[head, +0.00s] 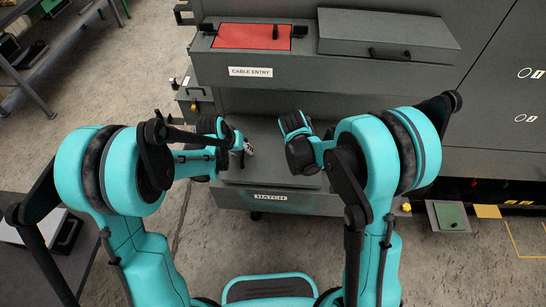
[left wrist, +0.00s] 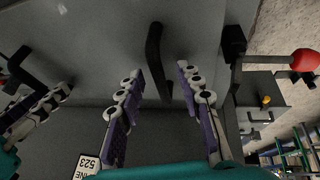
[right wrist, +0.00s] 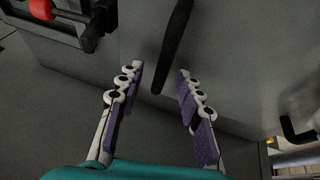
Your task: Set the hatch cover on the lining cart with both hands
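A flat grey panel, apparently the hatch cover (head: 270,176), lies on the low grey unit labelled HATCH (head: 230,200), partly hidden by my arms. My left gripper (head: 246,150) is over its left side. In the left wrist view its open fingers stand either side of a black bar handle (left wrist: 154,50), with gaps on both sides. My right gripper (right wrist: 160,70) is open around another black handle (right wrist: 174,45), also with gaps; in the head view its fingers are hidden behind its wrist. I cannot tell which thing is the lining cart.
Above is a shelf labelled CABLE ENTRY (head: 250,72) with a red panel (head: 250,37) and a grey lid (head: 385,32). A green plate (head: 449,215) lies on the floor at right. A bench frame (head: 50,60) stands at left.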

